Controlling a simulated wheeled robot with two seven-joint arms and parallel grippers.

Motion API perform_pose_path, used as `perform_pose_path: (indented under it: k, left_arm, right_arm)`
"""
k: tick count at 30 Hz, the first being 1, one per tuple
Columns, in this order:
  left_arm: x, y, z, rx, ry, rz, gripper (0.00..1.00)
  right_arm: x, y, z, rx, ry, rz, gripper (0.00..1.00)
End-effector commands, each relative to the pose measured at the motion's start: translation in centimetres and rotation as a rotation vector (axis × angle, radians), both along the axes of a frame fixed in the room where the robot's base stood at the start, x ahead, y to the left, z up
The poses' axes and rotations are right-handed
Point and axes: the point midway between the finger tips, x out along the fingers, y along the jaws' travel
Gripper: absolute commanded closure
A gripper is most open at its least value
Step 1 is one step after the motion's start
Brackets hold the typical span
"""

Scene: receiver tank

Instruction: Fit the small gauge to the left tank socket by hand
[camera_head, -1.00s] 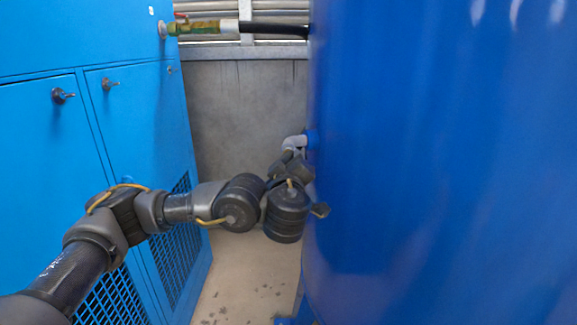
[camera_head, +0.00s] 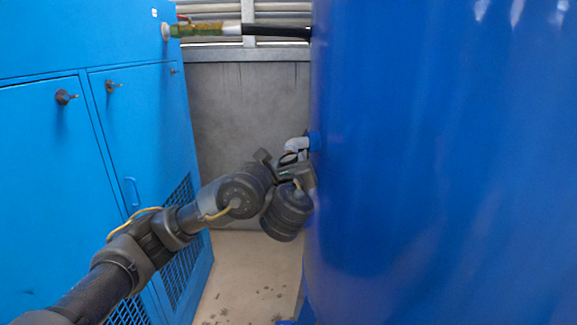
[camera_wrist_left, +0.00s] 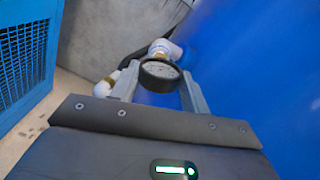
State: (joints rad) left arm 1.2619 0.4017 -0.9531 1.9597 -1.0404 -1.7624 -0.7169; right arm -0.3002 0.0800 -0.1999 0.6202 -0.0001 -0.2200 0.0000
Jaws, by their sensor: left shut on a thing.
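The small gauge, with a round white dial and a black rim, shows in the left wrist view (camera_wrist_left: 160,70). My left gripper (camera_wrist_left: 158,76) is shut on it, one grey finger on each side. A white elbow fitting (camera_wrist_left: 163,48) shows just behind the gauge in that view; I cannot tell whether they touch. In the head view, a pale grey elbow (camera_head: 297,144) comes out of the left side of the blue tank (camera_head: 430,170). My left gripper (camera_head: 289,160) is just below this elbow, partly hidden by my wrist. My right gripper is not in view.
A blue cabinet (camera_head: 50,150) with handles and mesh vents stands on the left. A pipe with a red-handled valve (camera_head: 205,29) crosses above. A concrete wall (camera_head: 245,110) closes the back. The floor gap (camera_head: 245,275) between cabinet and tank is narrow. Another white fitting (camera_wrist_left: 103,88) sits lower left.

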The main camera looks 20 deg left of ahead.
Motion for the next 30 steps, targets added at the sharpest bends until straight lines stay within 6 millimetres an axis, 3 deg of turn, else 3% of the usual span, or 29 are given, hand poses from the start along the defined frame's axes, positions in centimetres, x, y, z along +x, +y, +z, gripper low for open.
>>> perform_pose_path:
  k: [3, 6, 9, 14, 15, 21, 28, 30]
  left_arm:
    - [0.1, -0.1, 0.0, 0.372, 0.097, 0.0, 1.0]
    - [0.1, -0.2, 0.0, 0.6, 0.154, 0.0, 1.0]
    - [0.1, -0.1, 0.0, 0.689, 0.176, 0.001, 1.0]
    - [0.1, -0.1, 0.0, 0.695, 0.178, 0.001, 1.0]
    - [0.1, -0.1, 0.0, 0.694, 0.178, 0.001, 0.53]
    - [0.1, -0.1, 0.0, 0.693, 0.177, 0.001, 0.29]
    - [0.1, -0.2, 0.0, 0.691, 0.178, 0.0, 0.29]
    - [-0.3, -0.3, 0.3, 0.692, 0.179, -0.001, 0.29]
  right_arm:
    - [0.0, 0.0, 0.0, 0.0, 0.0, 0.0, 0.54]
    - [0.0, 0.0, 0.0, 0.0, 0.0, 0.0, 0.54]
    - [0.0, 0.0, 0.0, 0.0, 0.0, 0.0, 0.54]
    - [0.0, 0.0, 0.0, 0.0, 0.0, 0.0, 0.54]
    - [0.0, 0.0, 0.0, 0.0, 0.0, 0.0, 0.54]
    - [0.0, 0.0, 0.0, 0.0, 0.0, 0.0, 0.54]
    - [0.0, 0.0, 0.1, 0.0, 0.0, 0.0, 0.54]
    - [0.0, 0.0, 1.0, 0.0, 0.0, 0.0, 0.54]
